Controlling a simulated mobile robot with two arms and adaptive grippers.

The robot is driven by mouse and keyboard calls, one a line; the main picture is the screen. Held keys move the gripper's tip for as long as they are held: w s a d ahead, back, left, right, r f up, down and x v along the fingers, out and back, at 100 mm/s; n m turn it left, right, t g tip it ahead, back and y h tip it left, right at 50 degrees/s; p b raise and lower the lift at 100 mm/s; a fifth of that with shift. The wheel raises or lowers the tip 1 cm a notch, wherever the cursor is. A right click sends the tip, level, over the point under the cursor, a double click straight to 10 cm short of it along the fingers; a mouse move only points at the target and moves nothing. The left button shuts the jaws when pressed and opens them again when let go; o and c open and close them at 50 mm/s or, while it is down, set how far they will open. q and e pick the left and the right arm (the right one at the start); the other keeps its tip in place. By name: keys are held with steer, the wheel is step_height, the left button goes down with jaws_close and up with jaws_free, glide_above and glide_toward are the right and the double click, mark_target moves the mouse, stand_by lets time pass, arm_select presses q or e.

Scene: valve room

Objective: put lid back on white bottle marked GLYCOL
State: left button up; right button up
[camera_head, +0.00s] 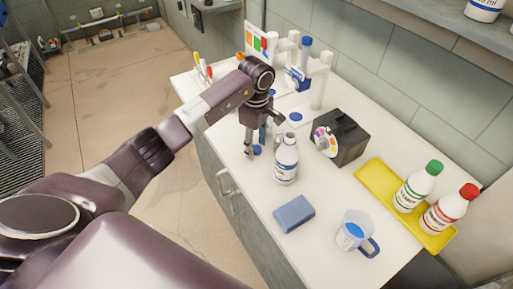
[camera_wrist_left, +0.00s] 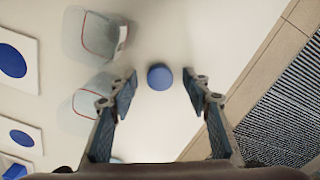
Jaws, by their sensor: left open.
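A white bottle (camera_head: 285,163) with a blue-and-white label stands upright and uncapped near the counter's front edge; its label text is too small to read. A round blue lid (camera_head: 257,150) lies on the counter just left of the bottle, and it also shows in the left wrist view (camera_wrist_left: 160,77). My left gripper (camera_head: 259,138) points down above the lid, beside the bottle. In the left wrist view its fingers are spread wide, with the lid seen in the gap and nothing held. My right gripper is not in view.
A blue sponge (camera_head: 294,213) and a beaker (camera_head: 357,232) are in front. A yellow tray (camera_head: 375,184) carries green-capped (camera_head: 417,187) and red-capped (camera_head: 450,209) bottles. A dark box (camera_head: 347,137) stands behind the white bottle. A white rack (camera_head: 322,80) is farther back.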

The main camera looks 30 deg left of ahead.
arm_select(q)
steer(key=shift+c, duration=0.2)
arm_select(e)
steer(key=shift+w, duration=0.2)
arm_select(q)
steer(key=c, duration=0.7)
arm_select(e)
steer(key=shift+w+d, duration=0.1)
arm_select(q)
steer(key=shift+c, duration=0.2)
steer(key=shift+r, duration=0.1)
steer(key=shift+w+r, duration=0.1)
steer(key=shift+r, duration=0.45)
step_height(320, 180, up, 8)
steer(key=b, duration=0.3)
step_height(320, 180, up, 11)
glide_above(256, 147)
steer(key=shift+d+f+p, duration=0.1)
steer(key=shift+f+p, duration=0.05)
steer(key=shift+p, duration=0.15)
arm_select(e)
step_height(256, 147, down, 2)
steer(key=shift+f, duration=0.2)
